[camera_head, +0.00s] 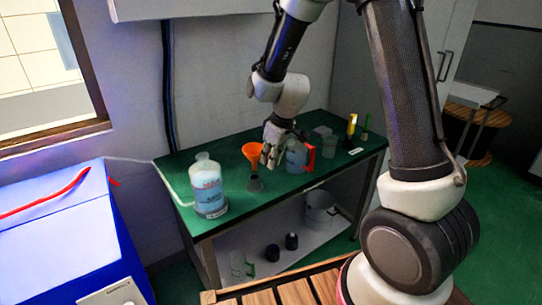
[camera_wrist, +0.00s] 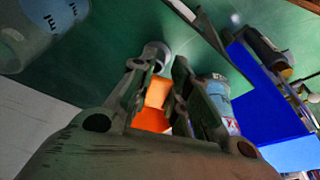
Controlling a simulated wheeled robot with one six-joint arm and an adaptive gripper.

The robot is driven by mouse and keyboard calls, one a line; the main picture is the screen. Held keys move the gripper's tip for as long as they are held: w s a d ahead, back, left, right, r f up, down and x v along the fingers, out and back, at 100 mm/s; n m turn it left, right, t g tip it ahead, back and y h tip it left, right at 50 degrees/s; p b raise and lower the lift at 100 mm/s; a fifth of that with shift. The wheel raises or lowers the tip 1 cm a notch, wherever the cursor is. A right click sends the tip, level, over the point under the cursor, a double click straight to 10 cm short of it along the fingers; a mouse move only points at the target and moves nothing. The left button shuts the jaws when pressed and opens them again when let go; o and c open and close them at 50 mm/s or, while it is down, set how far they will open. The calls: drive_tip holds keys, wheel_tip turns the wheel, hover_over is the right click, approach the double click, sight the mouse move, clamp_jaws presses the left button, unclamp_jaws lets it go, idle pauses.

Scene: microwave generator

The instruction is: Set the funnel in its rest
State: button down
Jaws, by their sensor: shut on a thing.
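The orange funnel (camera_head: 252,151) is upright, wide mouth up, above the green table top. My gripper (camera_head: 267,158) is beside it on the right and shut on it. In the wrist view the funnel's orange side (camera_wrist: 152,112) shows between the two fingers of my gripper (camera_wrist: 161,72).
A large clear bottle with bluish liquid (camera_head: 208,188) stands left of the rest. A jug with a red handle (camera_head: 297,157) stands close right of my gripper. A beaker (camera_head: 327,145) and upright tools (camera_head: 351,128) are farther right. The table's front strip (camera_head: 290,190) is bare.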

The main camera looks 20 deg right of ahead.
drive_tip(key=shift+w+f, duration=0.1)
drive_tip(key=shift+f, duration=3.4)
drive_tip(key=c, duration=1.3)
unclamp_jaws()
drive_tip(key=v, duration=1.2)
